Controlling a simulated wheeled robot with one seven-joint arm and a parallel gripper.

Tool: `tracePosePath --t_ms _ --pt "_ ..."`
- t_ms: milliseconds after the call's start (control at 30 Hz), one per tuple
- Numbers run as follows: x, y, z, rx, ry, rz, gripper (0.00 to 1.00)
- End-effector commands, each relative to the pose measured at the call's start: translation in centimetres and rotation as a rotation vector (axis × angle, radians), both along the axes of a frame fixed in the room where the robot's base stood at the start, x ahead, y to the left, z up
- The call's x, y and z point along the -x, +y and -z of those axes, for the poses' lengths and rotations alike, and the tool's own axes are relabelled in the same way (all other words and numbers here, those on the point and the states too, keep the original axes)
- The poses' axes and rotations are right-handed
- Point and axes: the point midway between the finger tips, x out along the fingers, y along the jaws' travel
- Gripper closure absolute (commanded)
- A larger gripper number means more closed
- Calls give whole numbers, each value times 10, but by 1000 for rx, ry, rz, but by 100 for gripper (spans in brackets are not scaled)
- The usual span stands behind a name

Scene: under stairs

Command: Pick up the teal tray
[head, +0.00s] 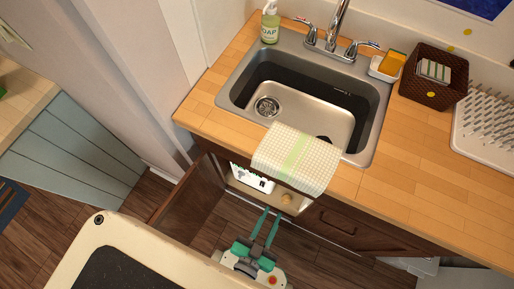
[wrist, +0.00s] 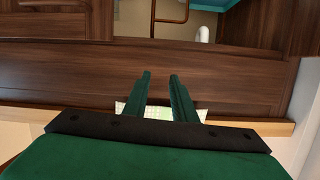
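A teal surface (wrist: 213,4), which may be the teal tray, shows only as a strip at the top edge of the wrist view, above the dark wood cabinet front. I cannot make out its full shape. In the head view I do not see the tray. My gripper (head: 271,214) has green fingers spread apart with nothing between them. It is low in front of the open cabinet under the sink. In the wrist view my gripper (wrist: 160,76) points toward the dark wood panel, apart from the teal surface.
The cabinet's open door (head: 190,192) stands left of my gripper. Inside are a white container (head: 250,178) and a copper-coloured pipe (wrist: 170,20). A checked towel (head: 297,157) hangs over the counter edge above. The sink (head: 300,105) is behind it. Wood floor lies below.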

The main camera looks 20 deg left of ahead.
Motion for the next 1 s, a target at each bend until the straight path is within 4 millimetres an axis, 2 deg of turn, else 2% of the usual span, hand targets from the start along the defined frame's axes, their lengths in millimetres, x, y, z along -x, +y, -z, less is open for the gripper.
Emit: tracePosePath --t_ms 33,200,400,500,600,700,1000 --pt "-14 8 25 -19 5 9 76" --pt "-58 38 96 -64 32 18 76" --pt "-119 70 167 -88 67 2 76" --pt "-147 81 194 -89 87 -10 76" --pt "-170 87 213 -84 101 -21 76" --pt "-184 91 226 -80 113 -28 76" --pt "-215 96 243 -74 120 -40 76"
